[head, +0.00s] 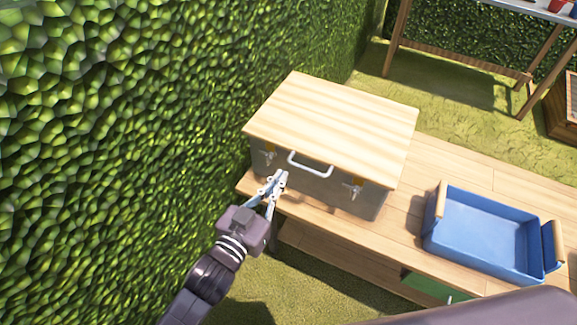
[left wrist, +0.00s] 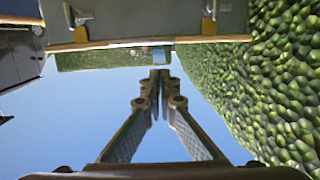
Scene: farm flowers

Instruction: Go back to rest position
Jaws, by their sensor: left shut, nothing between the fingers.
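My left gripper (head: 281,176) is shut and empty. In the head view it is just in front of the metal box with a wooden lid (head: 335,115), near the box's left latch and handle. I cannot tell whether it touches the box. In the left wrist view the fingers of my left gripper (left wrist: 159,76) meet at their tips. The metal box (left wrist: 150,18) shows at the top of that view, with two latches. My right gripper is not in view.
The box stands on a wooden bench (head: 460,160). A blue tray (head: 480,235) with wooden handles is to its right. A green hedge (head: 120,110) rises close on the left. Another table (head: 470,62) stands at the back right. Grass is open between.

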